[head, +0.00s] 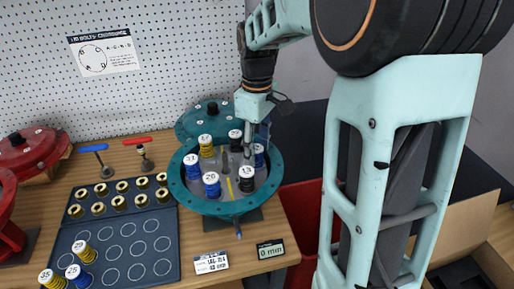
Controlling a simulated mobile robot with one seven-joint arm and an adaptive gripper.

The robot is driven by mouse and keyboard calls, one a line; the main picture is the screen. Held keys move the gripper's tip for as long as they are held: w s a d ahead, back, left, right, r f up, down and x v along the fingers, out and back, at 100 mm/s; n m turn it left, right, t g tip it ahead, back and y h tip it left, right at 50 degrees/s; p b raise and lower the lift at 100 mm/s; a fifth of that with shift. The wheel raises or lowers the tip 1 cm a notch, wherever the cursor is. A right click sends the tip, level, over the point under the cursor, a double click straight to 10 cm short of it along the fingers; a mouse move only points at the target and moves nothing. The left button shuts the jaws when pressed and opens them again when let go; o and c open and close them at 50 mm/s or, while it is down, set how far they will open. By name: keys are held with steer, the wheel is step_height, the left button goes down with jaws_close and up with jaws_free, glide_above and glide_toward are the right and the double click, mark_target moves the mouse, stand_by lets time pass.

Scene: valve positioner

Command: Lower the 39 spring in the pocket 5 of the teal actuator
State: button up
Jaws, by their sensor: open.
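The teal actuator (178,192) stands open on the wooden bench, a round housing with a flanged rim. Several springs with numbered white caps stand upright in it: a yellow one marked 17 (205,150), blue ones that seem to read 11 (192,171) and 20 (212,189), and a black one that seems to read 13 (246,184). Another black spring (235,139) and a blue one (259,160) stand near my gripper. I cannot read a 39 on any cap, and pocket numbers are not legible. My gripper (249,148) is open, pointing down over the actuator's back right; its fingertips are partly hidden.
A dark blue tray (172,273) at the left holds brass-coloured pieces and several capped springs, with empty circles between. Red actuators (28,150) stand at the far left. A teal cover (190,123) lies behind the actuator. A 0 mm display (270,250) stands at the bench's front edge.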

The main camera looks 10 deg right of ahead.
step_height(320, 180, up, 12)
stand_by(0.4)
steer(key=shift+d, duration=0.1)
